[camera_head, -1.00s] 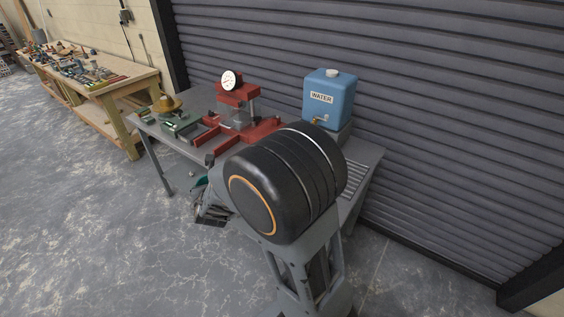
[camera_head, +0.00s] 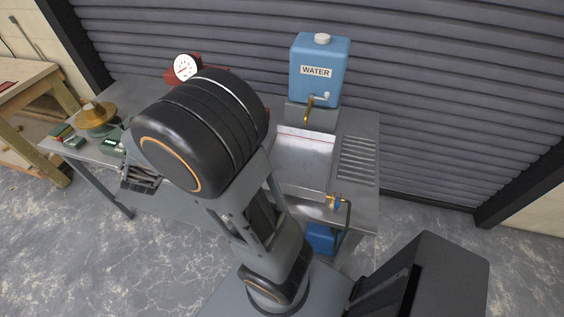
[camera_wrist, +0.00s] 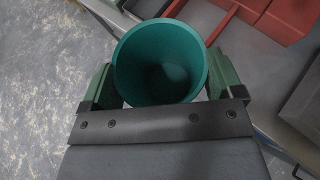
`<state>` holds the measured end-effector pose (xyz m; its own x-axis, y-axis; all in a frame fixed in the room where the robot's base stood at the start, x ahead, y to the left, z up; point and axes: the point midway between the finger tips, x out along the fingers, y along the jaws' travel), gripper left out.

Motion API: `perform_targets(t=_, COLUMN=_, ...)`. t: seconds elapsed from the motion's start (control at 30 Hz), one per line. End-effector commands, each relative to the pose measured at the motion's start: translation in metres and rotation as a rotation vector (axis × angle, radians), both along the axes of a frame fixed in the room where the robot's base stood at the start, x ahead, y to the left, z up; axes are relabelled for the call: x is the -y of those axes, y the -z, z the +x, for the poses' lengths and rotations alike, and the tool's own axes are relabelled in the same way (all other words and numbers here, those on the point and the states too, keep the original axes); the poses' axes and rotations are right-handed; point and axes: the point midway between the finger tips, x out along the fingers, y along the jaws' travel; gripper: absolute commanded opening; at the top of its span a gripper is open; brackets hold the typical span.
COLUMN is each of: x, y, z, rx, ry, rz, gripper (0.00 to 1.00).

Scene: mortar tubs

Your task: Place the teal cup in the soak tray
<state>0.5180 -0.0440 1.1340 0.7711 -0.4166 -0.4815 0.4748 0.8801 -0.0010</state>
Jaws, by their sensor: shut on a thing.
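The teal cup (camera_wrist: 170,60) is between the two green fingers of my gripper (camera_wrist: 160,82) in the wrist view. The fingers are shut on its sides, and its open mouth faces the camera; the inside looks empty. In the head view my gripper (camera_head: 143,178) is at the left of my arm, by the bench's front edge, and I cannot make out the cup there. A shallow metal basin (camera_head: 303,143) below the water tap looks like the soak tray. It lies right of my arm, apart from the gripper, and my arm hides part of its left side.
A blue water tank (camera_head: 320,75) with a brass tap stands behind the basin, with drain slots (camera_head: 357,160) to its right. A valve (camera_head: 336,201) sits at the front edge. A red press with a dial (camera_head: 185,68) is mostly behind my arm. A brass-coloured object (camera_head: 97,118) stands at left.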

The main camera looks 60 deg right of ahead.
Motion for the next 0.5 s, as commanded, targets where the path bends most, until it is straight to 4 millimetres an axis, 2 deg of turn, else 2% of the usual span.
perform_targets(t=0.13, x=0.055, y=-0.003, z=-0.001, rx=0.009, ry=0.245, rz=0.001, gripper=0.63)
perform_targets(t=0.23, x=0.102, y=-0.004, z=-0.016, rx=0.007, ry=0.473, rz=0.001, gripper=0.63)
perform_targets(t=0.3, x=0.135, y=-0.003, z=-0.034, rx=0.005, ry=0.662, rz=-0.001, gripper=0.63)
perform_targets(t=0.4, x=0.173, y=0.002, z=-0.068, rx=0.001, ry=0.927, rz=-0.001, gripper=0.63)
perform_targets(t=0.5, x=0.198, y=0.010, z=-0.103, rx=0.000, ry=1.170, rz=-0.001, gripper=0.63)
